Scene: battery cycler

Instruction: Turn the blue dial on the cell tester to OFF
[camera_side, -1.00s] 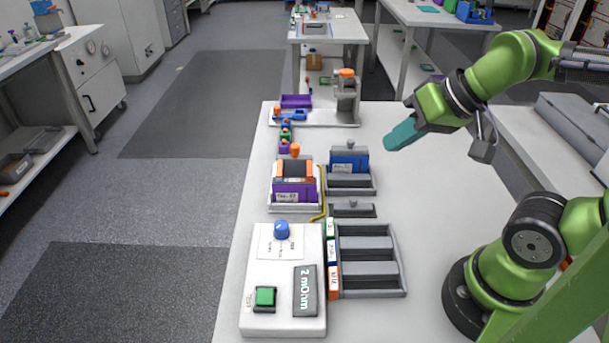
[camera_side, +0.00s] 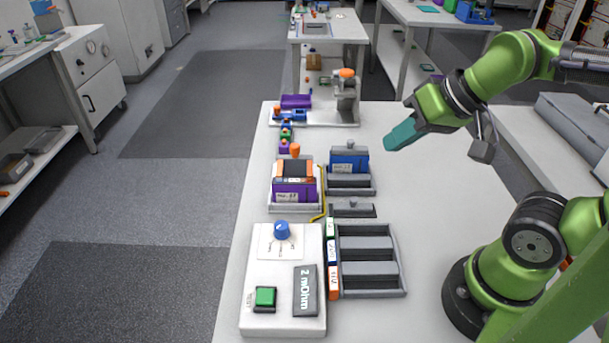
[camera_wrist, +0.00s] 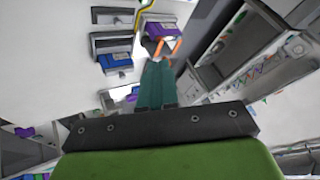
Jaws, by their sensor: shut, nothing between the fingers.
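The cell tester (camera_side: 256,311) is a white box at the front left of the table in the side view. Its blue dial (camera_side: 281,230) stands on a white label plate with markings too small to read. A green button (camera_side: 265,297) and a dark "2 mOhm" display sit nearer the camera. My gripper (camera_side: 388,146) has teal fingers, shut and empty, in the air above the right side of the table, well behind and right of the dial. The shut fingers also show in the wrist view (camera_wrist: 156,80). I cannot make out the dial in the wrist view.
A holder with a purple cell (camera_side: 294,190) stands behind the tester. A blue cell (camera_side: 349,162) sits in a grey rack beside it. An empty grey tray (camera_side: 399,284) and upright coloured cells are right of the tester. The table's middle right is clear.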

